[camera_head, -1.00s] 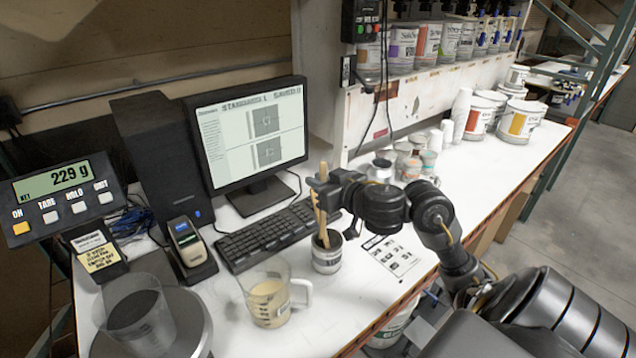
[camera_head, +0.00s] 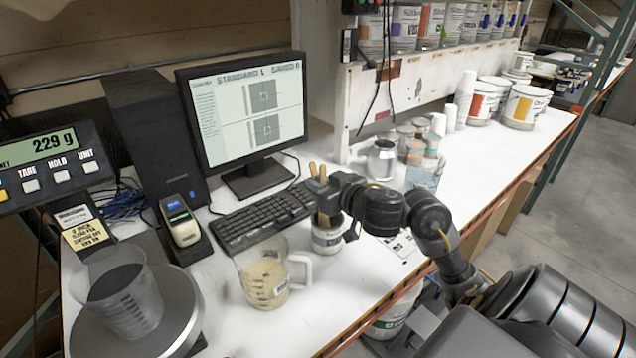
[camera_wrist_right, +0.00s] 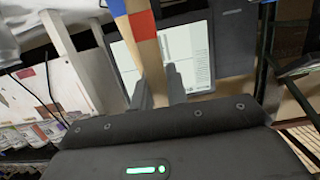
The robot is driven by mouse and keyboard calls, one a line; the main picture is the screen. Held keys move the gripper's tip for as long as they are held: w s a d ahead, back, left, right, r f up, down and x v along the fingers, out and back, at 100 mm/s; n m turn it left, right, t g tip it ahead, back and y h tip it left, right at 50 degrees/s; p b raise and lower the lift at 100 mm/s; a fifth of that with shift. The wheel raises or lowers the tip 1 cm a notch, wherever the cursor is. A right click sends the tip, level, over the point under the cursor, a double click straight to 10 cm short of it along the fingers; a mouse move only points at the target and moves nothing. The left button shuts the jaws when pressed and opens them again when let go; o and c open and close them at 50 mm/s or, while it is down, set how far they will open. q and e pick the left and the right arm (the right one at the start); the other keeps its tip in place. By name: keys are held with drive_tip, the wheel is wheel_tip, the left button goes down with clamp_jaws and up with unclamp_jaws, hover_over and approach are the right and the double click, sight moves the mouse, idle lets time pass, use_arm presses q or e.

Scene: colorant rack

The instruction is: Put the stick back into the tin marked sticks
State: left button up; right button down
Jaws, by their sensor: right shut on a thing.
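The tin (camera_head: 328,240) stands on the white bench right of the keyboard, with a pale label I cannot read. My right gripper (camera_head: 324,198) is just above its rim and hides part of its mouth. It is shut on a wooden stick (camera_wrist_right: 152,55), which shows between the fingers (camera_wrist_right: 158,90) in the right wrist view. Two stick tops (camera_head: 317,172) stick up above the gripper in the head view. The held stick's lower end is hidden, so I cannot tell how deep it sits in the tin. My left gripper is not in view.
A handled jug (camera_head: 264,280) with pale liquid stands close left of the tin. The keyboard (camera_head: 262,222) lies behind it. A silver can (camera_head: 381,160) and small jars stand behind my right arm. A clear beaker (camera_head: 122,298) stands on the scale at left.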

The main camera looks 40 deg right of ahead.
drive_tip(key=shift+f, duration=0.25)
drive_tip(key=c, duration=1.3)
unclamp_jaws()
drive_tip(key=shift+s, duration=0.1)
drive_tip(key=p+v, duration=1)
drive_tip(key=shift+s, duration=0.3)
drive_tip(key=shift+a, duration=0.15)
